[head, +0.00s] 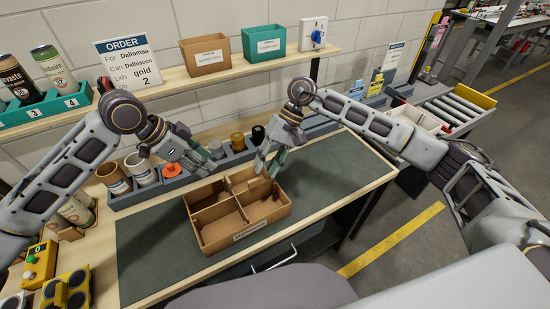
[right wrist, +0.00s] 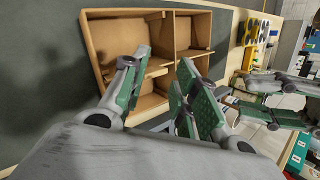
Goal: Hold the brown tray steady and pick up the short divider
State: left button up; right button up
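The brown tray (head: 265,213) sits on the dark mat, with a label on its front and thin dividers splitting it into compartments. It also shows in the right wrist view (right wrist: 95,38). A short divider (right wrist: 158,66) stands inside it, near my right fingertips. My right gripper (head: 266,168) is open over the tray's far right part; its green-padded fingers (right wrist: 157,72) are spread in the right wrist view. My left gripper (head: 203,164) is beyond the tray's far left rim. Its fingers look spread in the right wrist view (right wrist: 275,102), and I see no clear contact with the tray.
A grey rack (head: 122,199) with cans and coloured spools runs behind the tray. The green mat (head: 335,165) is clear to the right. A shelf above holds an order sign (head: 128,62), a brown bin (head: 205,54) and a teal bin (head: 263,44).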

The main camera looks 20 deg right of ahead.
aim_at(275, 186)
jog(key=shift+w+d+f+n+t+h, duration=0.15)
jog(key=shift+w+d+n+t+h, duration=0.35)
jog(key=shift+h, duration=0.55)
jog(key=shift+w+d+f+n+t+h, duration=0.1)
jog(key=shift+w+d+n+t+h, duration=0.15)
jog(key=shift+d+n+t+h, duration=0.6)
jog(key=shift+w+d+f+n+t+h, duration=0.15)
jog(key=shift+w+n+t+h, duration=0.35)
jog(key=shift+h, duration=0.8)
jog(key=shift+s+f, duration=0.1)
jog(key=shift+f, duration=6.85)
grip_shut()
